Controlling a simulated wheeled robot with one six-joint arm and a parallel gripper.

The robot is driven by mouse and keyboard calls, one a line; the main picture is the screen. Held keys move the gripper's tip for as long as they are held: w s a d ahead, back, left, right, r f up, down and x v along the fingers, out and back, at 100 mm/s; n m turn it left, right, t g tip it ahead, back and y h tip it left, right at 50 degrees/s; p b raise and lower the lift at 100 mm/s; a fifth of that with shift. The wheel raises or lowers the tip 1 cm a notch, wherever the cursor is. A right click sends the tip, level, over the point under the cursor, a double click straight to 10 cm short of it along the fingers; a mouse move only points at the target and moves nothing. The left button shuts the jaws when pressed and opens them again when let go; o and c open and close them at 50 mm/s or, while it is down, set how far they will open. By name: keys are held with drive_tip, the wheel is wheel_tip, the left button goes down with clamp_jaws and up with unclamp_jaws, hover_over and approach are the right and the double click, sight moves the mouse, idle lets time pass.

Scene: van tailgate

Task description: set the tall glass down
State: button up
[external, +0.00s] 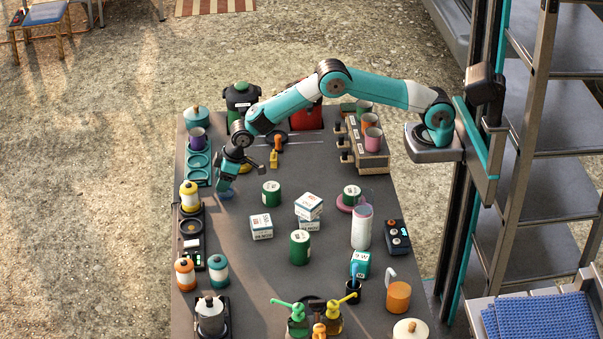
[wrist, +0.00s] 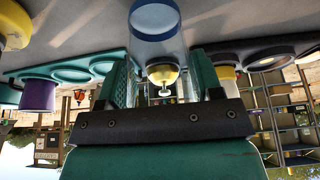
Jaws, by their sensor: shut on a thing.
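My gripper (external: 227,184) points down over the left part of the grey table (external: 330,190), beside the teal holder. In the wrist view my gripper (wrist: 167,85) is shut on a clear tall glass (wrist: 155,45), with a finger on each side of it. The glass has a bluish round end toward the table, and a yellow thing shows through it. In the external view the glass is mostly hidden, with only a faint bluish part below the fingers. I cannot tell whether its base touches the table.
A teal holder (external: 197,160) with round wells and a purple cup (external: 198,138) stands to the left. A yellow canister (external: 190,196) is just in front of it. A green can (external: 271,194) stands to the right, near white boxes (external: 309,206). A cup rack (external: 372,160) stands farther right.

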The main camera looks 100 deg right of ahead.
drive_tip(key=o, duration=0.9)
drive_tip(key=shift+f, duration=0.1)
drive_tip(key=shift+s+r, duration=0.1)
drive_tip(key=shift+r, duration=0.35)
drive_tip(key=b+v, duration=0.1)
drive_tip(key=v, duration=1.1)
drive_tip(key=s+a+r+n+g+y, duration=0.1)
drive_tip(key=s+a+r, duration=0.2)
drive_tip(key=s, duration=0.2)
drive_tip(key=s+a+r+n+y, duration=0.1)
drive_tip(key=s+a+r, duration=0.2)
drive_tip(key=s, duration=0.2)
drive_tip(key=s+a+n+g, duration=0.1)
drive_tip(key=s+a, duration=0.1)
drive_tip(key=s, duration=0.9)
drive_tip(key=s+a+r+n+g+y, duration=0.1)
drive_tip(key=s+n, duration=0.1)
drive_tip(key=s, duration=0.9)
drive_tip(key=s+a+r+n+g+y, duration=0.1)
drive_tip(key=s+a+n, duration=0.1)
drive_tip(key=s, duration=1)
drive_tip(key=shift+a+r+g, duration=0.15)
drive_tip(key=shift+a+g, duration=0.15)
